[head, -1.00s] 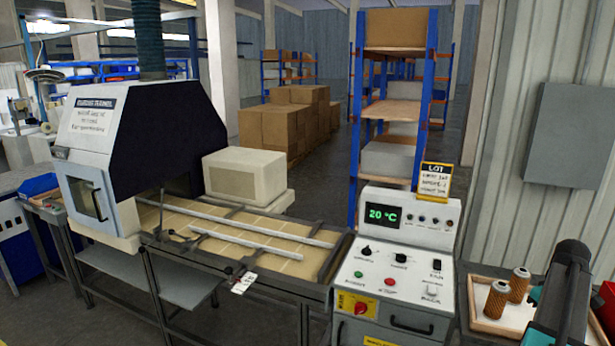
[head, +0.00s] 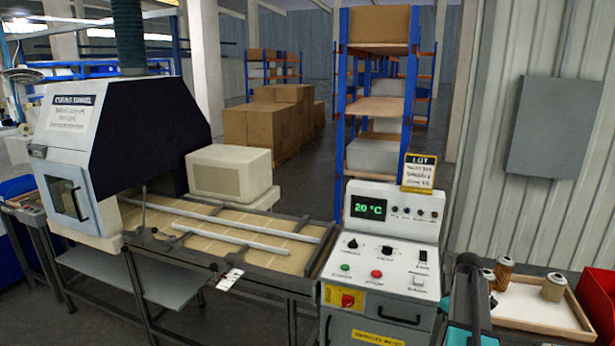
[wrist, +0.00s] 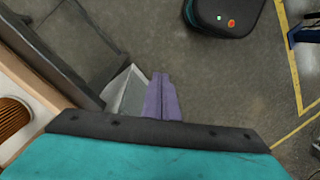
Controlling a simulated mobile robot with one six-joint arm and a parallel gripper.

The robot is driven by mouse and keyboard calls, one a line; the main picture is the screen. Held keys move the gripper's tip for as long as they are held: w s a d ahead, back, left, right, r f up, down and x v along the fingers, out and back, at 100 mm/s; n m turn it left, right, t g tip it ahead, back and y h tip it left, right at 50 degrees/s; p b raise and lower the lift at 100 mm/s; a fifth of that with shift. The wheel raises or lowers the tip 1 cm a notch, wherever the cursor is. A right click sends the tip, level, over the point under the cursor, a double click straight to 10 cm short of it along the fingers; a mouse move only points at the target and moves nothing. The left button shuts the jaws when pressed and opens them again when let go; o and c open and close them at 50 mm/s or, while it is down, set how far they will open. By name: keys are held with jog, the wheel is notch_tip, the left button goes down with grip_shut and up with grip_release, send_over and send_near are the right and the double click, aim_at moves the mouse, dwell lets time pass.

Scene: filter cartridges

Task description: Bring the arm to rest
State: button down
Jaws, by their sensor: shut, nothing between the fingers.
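My gripper (wrist: 160,80) shows in the wrist view as two purple fingers pressed together, with nothing between them. They hang over the grey floor. In the head view my arm, dark with teal parts, stands at the lower right between the control cabinet (head: 385,255) and a shallow wooden tray (head: 560,325). The gripper's fingers cannot be seen there.
Filter cartridges (head: 553,288) stand upright in the tray, one partly hidden by my arm. One cartridge (wrist: 12,118) shows at the wrist view's left edge. A conveyor (head: 225,235) runs left from the cabinet into the curing tunnel (head: 140,125). Floor below the fingers looks clear.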

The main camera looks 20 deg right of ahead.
jog(key=s+a+f+n+g+b, duration=0.2)
jog(key=a+f+n+g+b, duration=0.15)
jog(key=a+f, duration=2.3)
jog(key=s+a+f+m+b, duration=0.2)
jog(key=s+a+f, duration=0.5)
jog(key=s+a, duration=0.2)
jog(key=s+a+f+m+h+b, duration=0.1)
jog(key=s+a+f+m+b, duration=0.1)
jog(key=s+a+f, duration=0.5)
jog(key=s+a+m+g, duration=0.1)
jog(key=s, duration=0.3)
jog(key=shift+s+a+f, duration=0.25)
jog(key=shift+a+f, duration=0.05)
jog(key=shift+a, duration=0.1)
jog(key=shift+s, duration=0.1)
